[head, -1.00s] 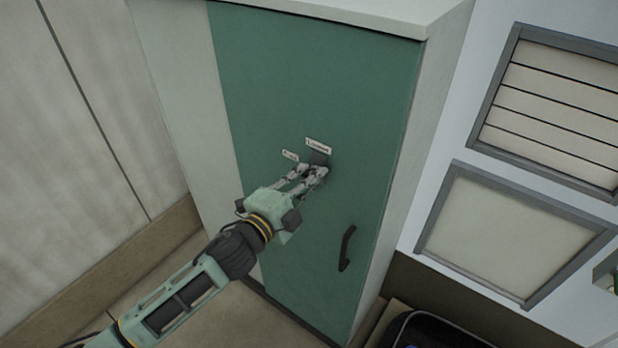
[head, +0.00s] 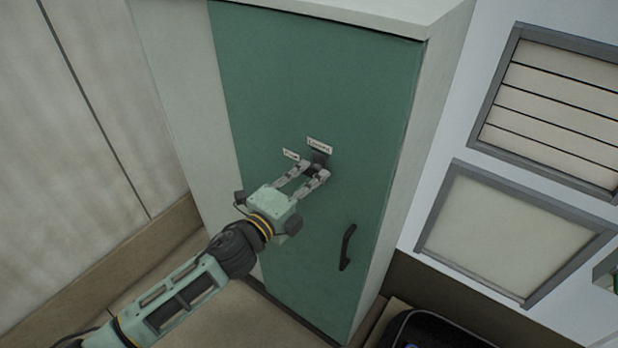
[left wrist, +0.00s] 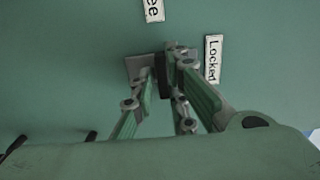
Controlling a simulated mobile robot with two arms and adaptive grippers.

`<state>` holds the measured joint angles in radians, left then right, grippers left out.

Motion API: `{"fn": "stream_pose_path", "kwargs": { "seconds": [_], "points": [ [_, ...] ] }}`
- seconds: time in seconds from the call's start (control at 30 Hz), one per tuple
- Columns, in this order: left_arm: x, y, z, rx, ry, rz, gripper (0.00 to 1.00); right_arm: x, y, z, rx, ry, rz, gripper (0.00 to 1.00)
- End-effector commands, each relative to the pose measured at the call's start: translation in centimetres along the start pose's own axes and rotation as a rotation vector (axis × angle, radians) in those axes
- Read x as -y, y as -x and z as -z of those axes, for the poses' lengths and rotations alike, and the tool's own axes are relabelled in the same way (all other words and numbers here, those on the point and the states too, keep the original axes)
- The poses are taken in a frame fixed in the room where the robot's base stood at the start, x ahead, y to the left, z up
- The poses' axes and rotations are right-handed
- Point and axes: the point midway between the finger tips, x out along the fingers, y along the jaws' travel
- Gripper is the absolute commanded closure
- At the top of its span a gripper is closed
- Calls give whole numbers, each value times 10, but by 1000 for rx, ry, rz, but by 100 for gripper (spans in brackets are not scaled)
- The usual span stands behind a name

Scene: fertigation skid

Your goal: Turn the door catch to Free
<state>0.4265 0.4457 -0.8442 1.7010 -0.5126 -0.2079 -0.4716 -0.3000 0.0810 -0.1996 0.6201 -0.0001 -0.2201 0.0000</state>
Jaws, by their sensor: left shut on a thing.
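The door catch (left wrist: 163,76) is a dark bar on a grey plate on the green cabinet door (head: 350,90). My left gripper (head: 314,170) is shut on the catch, with a finger on each side of it in the left wrist view. In that view the bar stands about upright, its upper end toward the "Free" label (left wrist: 153,9). The "Locked" label (left wrist: 212,58) is to the right. Both labels also show above the fingers in the head view, "Free" (head: 291,154) left of "Locked" (head: 319,145). The fingers hide much of the catch.
A dark curved door handle (head: 347,247) is below and right of the catch. The door looks closed. Framed panels (head: 515,232) are on the wall at right, and a dark container (head: 435,330) is on the floor below them.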

Motion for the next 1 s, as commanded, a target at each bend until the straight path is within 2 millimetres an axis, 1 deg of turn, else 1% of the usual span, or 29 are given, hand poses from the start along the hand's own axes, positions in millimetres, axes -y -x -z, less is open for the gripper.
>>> {"fn": "stream_pose_path", "kwargs": {
  "seconds": [0.03,0.07,0.1,0.27,0.6,0.73,0.87,1.0],
  "points": [
    [10,-2,0,-3,-7,18,100,0,1,0,0,0,0,60],
    [10,-2,0,-3,-7,18,100,0,1,0,0,0,0,60],
    [11,-2,0,-3,-7,18,85,0,1,0,0,0,0,60],
    [9,-2,0,-3,-5,16,72,0,1,0,0,0,0,60],
    [4,0,0,-1,-1,7,72,0,0,0,0,1,0,60],
    [3,6,0,-1,-1,5,72,0,0,0,0,1,0,60],
    [2,27,0,-1,-1,3,72,0,0,0,0,1,1,60],
    [1,59,0,-1,-2,3,72,1,0,0,0,0,1,60]
  ]
}}
